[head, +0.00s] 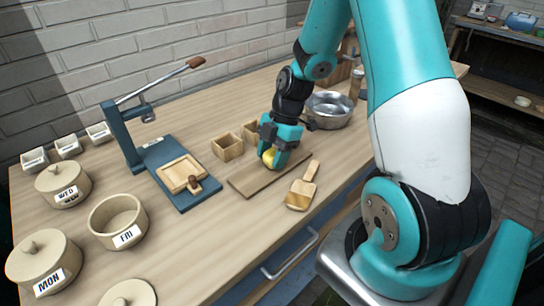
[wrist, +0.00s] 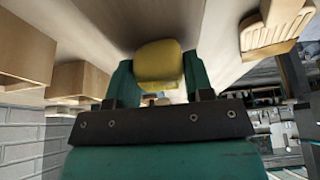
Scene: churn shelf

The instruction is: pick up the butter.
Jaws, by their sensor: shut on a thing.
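The butter (head: 269,158) is a yellow lump with rounded edges. It is between the fingers of my gripper (head: 280,150), above or on a flat wooden board (head: 245,184) on the bench. In the wrist view the butter (wrist: 159,64) sits between the two teal fingers of my gripper (wrist: 158,85), which are shut on it. I cannot tell whether the butter touches the board. The fingers hide part of it in the head view.
A blue lever press (head: 130,140) with a square mould is to the left. Crocks, including an open FRI one (head: 117,222), stand at left. A metal bowl (head: 328,108) is behind.

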